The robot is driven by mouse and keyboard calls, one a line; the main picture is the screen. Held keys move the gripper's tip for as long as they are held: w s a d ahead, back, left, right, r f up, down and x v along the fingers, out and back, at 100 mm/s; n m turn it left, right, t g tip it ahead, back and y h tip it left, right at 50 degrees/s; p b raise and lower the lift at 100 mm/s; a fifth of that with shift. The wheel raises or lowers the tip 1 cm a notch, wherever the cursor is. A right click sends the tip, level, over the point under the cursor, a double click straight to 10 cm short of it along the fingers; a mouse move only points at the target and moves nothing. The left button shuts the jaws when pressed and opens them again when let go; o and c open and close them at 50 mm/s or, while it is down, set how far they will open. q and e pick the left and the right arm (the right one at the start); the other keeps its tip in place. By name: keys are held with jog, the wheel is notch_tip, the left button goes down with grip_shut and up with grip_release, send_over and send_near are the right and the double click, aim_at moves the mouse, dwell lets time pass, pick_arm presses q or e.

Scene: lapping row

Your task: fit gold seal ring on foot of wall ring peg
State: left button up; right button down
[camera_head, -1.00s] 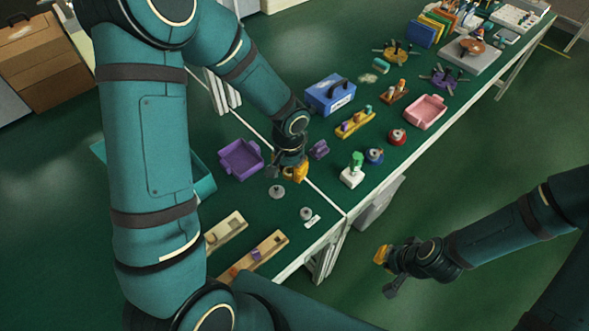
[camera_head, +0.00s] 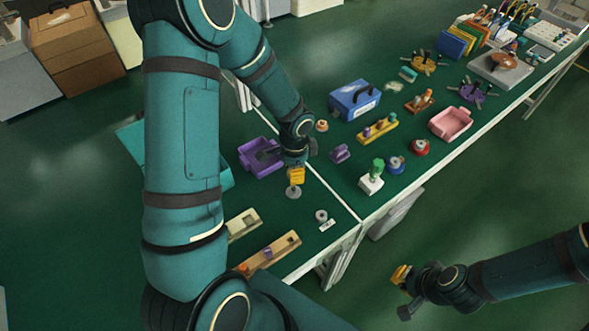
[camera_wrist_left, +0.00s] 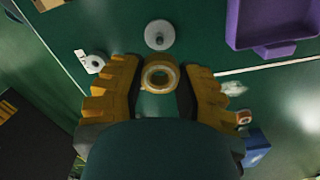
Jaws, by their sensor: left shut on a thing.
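My left gripper (camera_head: 296,176) is shut on a gold seal ring (camera_wrist_left: 160,74), which shows between its yellow fingers in the left wrist view. The ring is above the green bench, its hole facing the wrist camera. A grey round foot with a short post (camera_wrist_left: 159,35) stands just beyond the ring; in the head view this grey foot (camera_head: 293,193) is right below the fingers. A second small peg (camera_head: 321,215) stands beside a white label; it also shows in the left wrist view (camera_wrist_left: 92,62). I cannot read the label. My right gripper (camera_head: 401,276) hangs off the bench, its opening unclear.
A purple tray (camera_head: 245,158) lies left of the left gripper. A purple block (camera_head: 340,153), blue box (camera_head: 350,110), white stand with a green top (camera_head: 371,184) and pink tray (camera_head: 466,118) stand to the right. Wooden holders (camera_head: 285,243) are near the front edge.

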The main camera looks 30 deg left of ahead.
aim_at(294, 188)
pick_arm(q)
jog(key=shift+f, duration=0.1)
notch_tip(294, 188, down, 4)
jog(key=b, duration=0.3)
jog(key=shift+f+b, duration=0.85)
jog(key=shift+b, duration=0.2)
jog(key=shift+f+b, duration=1.9)
jog(key=shift+f, duration=0.05)
dwell(1.1)
jog(key=shift+r, duration=0.1)
jog(key=shift+r+p, duration=0.7)
jog(key=shift+s+d+r, duration=0.1)
jog(key=shift+r, duration=0.25)
jog(key=shift+p, duration=0.3)
jog(key=shift+a+r, duration=0.1)
jog(key=shift+a, duration=0.1)
